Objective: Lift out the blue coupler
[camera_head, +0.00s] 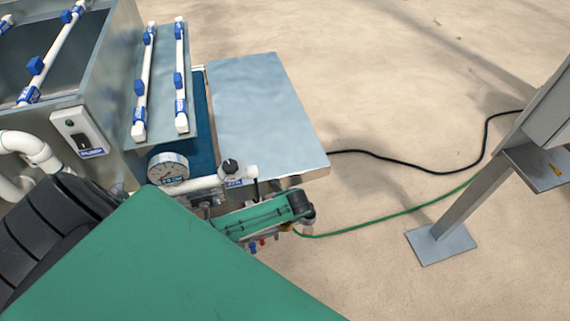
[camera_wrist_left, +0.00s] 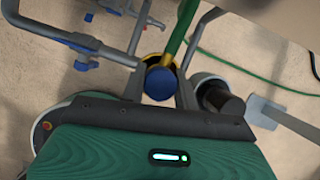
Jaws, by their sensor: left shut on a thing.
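The blue coupler (camera_wrist_left: 160,83) shows its round end in the left wrist view, with a yellow ring behind it and a green hose leading up from there. My left gripper (camera_wrist_left: 159,94) is shut on it, with grey fingers on either side. Its green housing and dark edge fill the bottom of that view. My right gripper is not in view.
A metal plate (camera_head: 262,105), a gauge (camera_head: 168,168) and white pipes with blue fittings (camera_head: 145,80) crowd the left. A green hose (camera_head: 385,222) and a black cable (camera_head: 430,170) cross the floor to a grey stand (camera_head: 440,245).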

